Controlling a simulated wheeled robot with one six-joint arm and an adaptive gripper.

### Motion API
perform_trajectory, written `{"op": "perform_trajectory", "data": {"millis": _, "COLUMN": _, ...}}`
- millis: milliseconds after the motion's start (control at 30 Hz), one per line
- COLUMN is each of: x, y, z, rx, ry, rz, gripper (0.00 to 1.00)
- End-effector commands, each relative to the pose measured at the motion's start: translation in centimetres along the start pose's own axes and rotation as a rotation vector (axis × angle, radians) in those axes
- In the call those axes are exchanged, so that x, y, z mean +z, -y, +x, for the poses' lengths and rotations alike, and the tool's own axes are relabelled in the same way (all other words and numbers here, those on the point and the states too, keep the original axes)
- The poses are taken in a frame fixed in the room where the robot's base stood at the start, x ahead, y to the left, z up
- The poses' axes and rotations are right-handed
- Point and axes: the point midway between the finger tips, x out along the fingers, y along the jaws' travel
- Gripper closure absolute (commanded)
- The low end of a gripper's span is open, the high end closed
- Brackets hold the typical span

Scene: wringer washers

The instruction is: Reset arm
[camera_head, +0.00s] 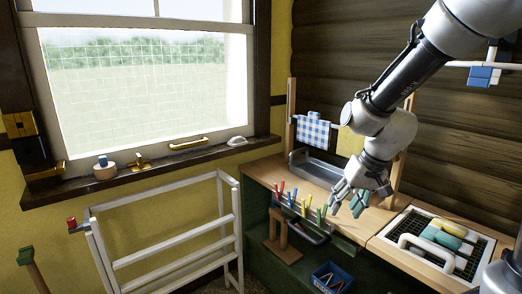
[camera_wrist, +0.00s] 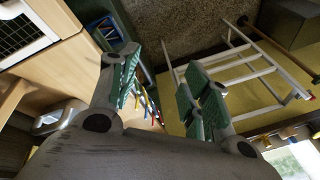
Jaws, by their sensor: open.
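My gripper (camera_head: 347,200) hangs above the wooden counter (camera_head: 265,172) in the head view, near the row of coloured clothespins. Its green-padded fingers are spread apart in the wrist view (camera_wrist: 160,85), with nothing between them. My arm reaches down from the upper right, bent at the elbow.
Coloured clothespins (camera_head: 294,197) stand on a dark bin (camera_head: 305,226) at the counter's front edge. A white drying rack (camera_head: 170,257) stands at left. A tray with a grid (camera_head: 470,275) holds rolled items at right. A checked cloth (camera_head: 312,131) hangs behind a metal tray (camera_head: 316,170).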

Motion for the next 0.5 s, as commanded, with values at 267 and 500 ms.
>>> {"op": "perform_trajectory", "data": {"millis": 267, "x": 12.6, "y": -7.3, "z": -12.3, "rx": 0.177, "ry": 0.119, "rz": -0.051, "gripper": 0.52}}
{"op": "perform_trajectory", "data": {"millis": 500, "x": 15.2, "y": -9.2, "z": -17.3, "rx": 0.230, "ry": -0.080, "rz": -0.026, "gripper": 0.52}}
